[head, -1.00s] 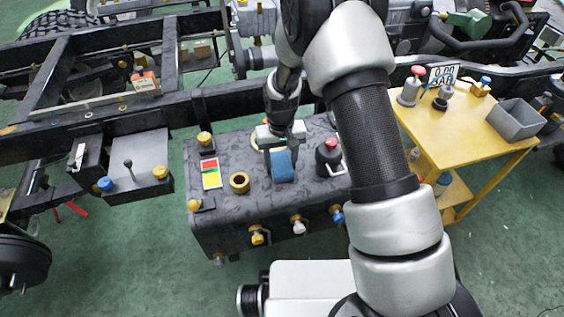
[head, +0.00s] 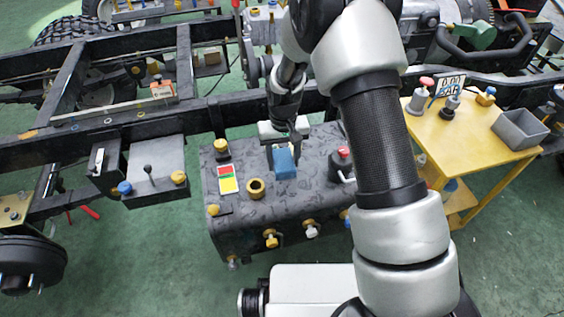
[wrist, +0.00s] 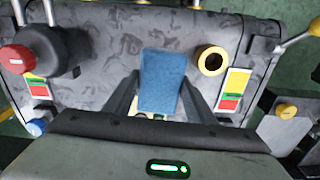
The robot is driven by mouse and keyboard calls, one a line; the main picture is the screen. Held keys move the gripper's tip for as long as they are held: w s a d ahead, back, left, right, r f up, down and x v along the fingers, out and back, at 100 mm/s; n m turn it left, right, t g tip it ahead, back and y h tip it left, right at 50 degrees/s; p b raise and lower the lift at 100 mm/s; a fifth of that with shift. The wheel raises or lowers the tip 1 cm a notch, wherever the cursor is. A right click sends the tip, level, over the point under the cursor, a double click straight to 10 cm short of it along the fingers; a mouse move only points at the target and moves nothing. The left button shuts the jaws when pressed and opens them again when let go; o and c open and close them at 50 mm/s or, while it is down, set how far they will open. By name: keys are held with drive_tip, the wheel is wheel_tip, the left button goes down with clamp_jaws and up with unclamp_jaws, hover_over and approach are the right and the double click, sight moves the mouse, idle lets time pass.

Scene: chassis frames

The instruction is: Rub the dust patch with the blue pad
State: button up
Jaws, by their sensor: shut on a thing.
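The blue pad (head: 286,163) is held between the fingers of my gripper (head: 284,148), over the top of the dark grey tank (head: 305,190). The wrist view shows the pad (wrist: 159,75) from above, with a dark finger on each side. My gripper (wrist: 158,98) is shut on it. The pad is at or just above the tank top; I cannot tell whether it touches. The tank top has dark mottled marks all over. I cannot pick out the dust patch with certainty; the pad and gripper hide part of the surface.
A brass ring (head: 256,188) and a red-yellow-green label (head: 229,178) lie left of the pad. A red-capped fitting (head: 342,165) stands to the right. Valves line the tank's front. A yellow table (head: 465,145) with a grey bin (head: 520,129) stands further right.

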drive_tip(key=shift+r+p, duration=0.5)
drive_tip(key=shift+r, duration=0.65)
